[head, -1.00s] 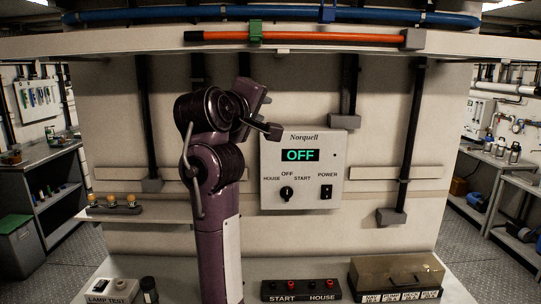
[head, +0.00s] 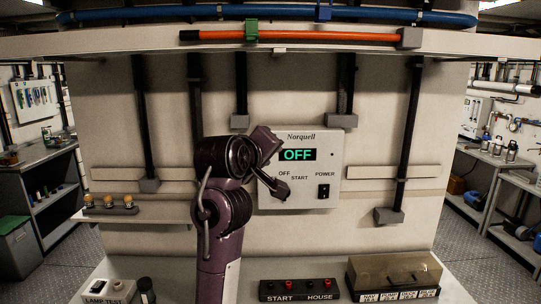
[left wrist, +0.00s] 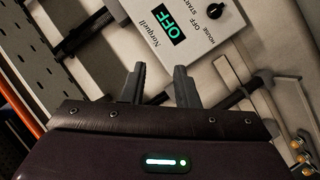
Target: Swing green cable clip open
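The green cable clip (head: 251,30) sits on the orange cable (head: 310,36) along the upper beam, left of centre in the head view. It looks closed around the cable, but it is too small to be sure. My left arm rises from the bottom centre in the head view, its wrist in front of the control box and well below the clip. In the left wrist view my left gripper (left wrist: 160,85) has its two dark fingers apart with nothing between them. The clip cannot be made out there. My right gripper is not in view.
The Norquell control box (head: 322,150) reads OFF behind my wrist; it also shows in the left wrist view (left wrist: 190,35). A blue pipe (head: 400,17) runs above the cable, with a blue clip (head: 325,10). Black vertical struts hang below the beam (head: 470,45). A clear-lidded case (head: 395,272) stands below.

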